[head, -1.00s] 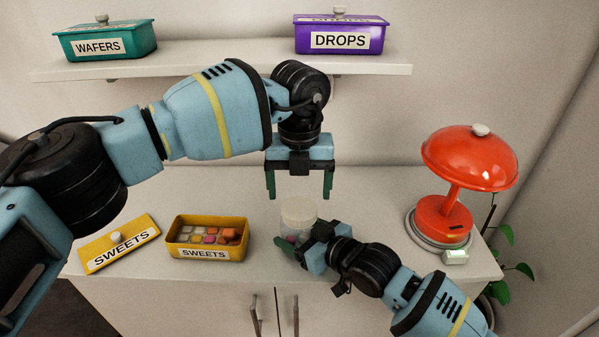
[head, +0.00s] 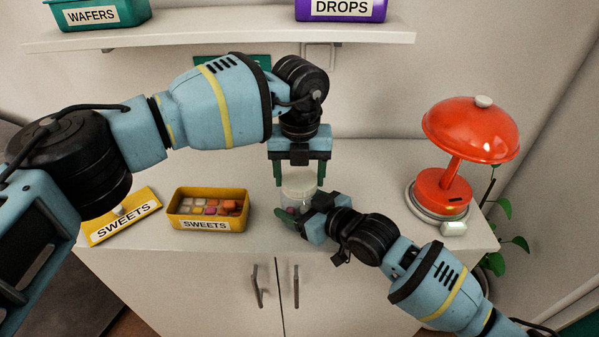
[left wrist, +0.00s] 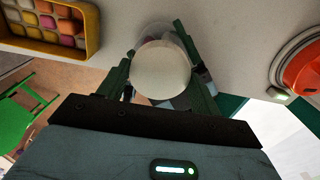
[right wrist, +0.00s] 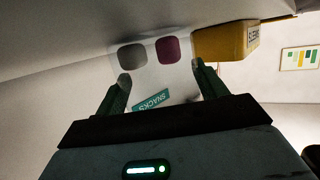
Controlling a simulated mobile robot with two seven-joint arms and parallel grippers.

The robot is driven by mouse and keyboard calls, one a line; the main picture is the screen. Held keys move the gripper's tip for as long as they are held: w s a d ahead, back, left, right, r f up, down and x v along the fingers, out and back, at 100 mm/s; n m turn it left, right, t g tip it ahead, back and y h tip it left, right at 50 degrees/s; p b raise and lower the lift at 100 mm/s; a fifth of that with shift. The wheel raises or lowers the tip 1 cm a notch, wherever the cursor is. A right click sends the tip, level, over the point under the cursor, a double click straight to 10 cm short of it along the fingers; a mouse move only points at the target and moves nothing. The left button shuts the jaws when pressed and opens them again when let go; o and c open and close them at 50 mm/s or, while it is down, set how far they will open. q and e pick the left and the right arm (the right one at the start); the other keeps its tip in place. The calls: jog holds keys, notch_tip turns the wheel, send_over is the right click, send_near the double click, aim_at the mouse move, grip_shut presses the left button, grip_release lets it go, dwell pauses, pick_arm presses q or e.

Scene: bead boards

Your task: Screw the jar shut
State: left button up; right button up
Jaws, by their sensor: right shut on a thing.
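The jar (right wrist: 150,75) is clear, with a SNACKS label and dark and purple sweets showing through it in the right wrist view. It stands upright on the cabinet top. A pale round lid (left wrist: 161,70) sits at its mouth; I cannot tell how tight it is. My right gripper (right wrist: 158,88) is shut on the jar's body, a finger on each side; it partly hides the jar in the head view. My left gripper (head: 299,184) points down over the jar, open, with its green fingers on either side of the lid (head: 299,187).
A yellow SWEETS box (head: 180,208) stands open to the left, its lid (head: 105,225) beside it. A red lamp (head: 470,130) stands to the right. A shelf (head: 230,36) with the WAFERS (head: 98,14) and DROPS (head: 342,9) boxes runs above my left arm.

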pick_arm(q)
jog(key=shift+c, duration=0.7)
jog(key=o, duration=1.1)
jog(key=shift+r, duration=0.15)
jog(key=shift+r, duration=2.15)
jog(key=shift+c, duration=0.6)
jog(key=shift+r, duration=1.75)
